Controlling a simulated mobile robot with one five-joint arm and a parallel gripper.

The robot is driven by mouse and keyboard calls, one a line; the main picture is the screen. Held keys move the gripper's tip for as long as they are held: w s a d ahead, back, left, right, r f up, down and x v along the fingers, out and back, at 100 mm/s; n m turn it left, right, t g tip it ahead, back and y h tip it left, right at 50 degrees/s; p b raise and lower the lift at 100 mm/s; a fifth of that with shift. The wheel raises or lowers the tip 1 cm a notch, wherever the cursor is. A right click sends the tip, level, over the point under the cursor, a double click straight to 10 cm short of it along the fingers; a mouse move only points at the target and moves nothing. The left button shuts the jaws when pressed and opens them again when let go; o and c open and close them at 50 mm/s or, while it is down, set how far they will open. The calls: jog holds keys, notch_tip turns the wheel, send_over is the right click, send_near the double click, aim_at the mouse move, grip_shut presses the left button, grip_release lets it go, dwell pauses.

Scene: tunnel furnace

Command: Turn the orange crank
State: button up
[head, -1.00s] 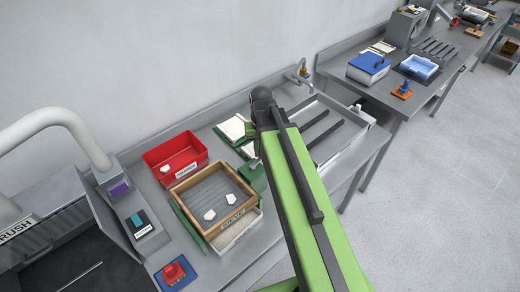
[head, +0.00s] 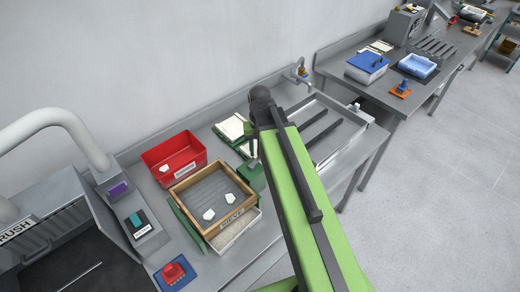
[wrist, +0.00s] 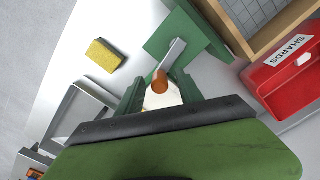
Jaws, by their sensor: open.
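The crank's orange knob (wrist: 160,81) shows in the wrist view at the end of a pale metal lever (wrist: 173,55). The lever comes from a green housing (wrist: 186,38) beside the sieve. My gripper (wrist: 160,90) is open, with one green finger on each side of the knob. I cannot tell whether either finger touches it. In the head view the green housing (head: 252,179) is partly seen at the right of the wooden sieve (head: 190,233). There my green arm hides the crank knob and my gripper.
A red shards bin (head: 174,155) stands behind the sieve and also shows in the wrist view (wrist: 291,78). A yellow sponge (wrist: 104,55) lies on the pale surface left of the housing. A metal tray with dark bars (head: 340,135) lies to the right.

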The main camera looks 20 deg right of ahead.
notch_tip(320, 180, up, 17)
jog(key=p, duration=1.7)
jog(key=shift+r, duration=0.15)
jog(key=shift+s, duration=0.1)
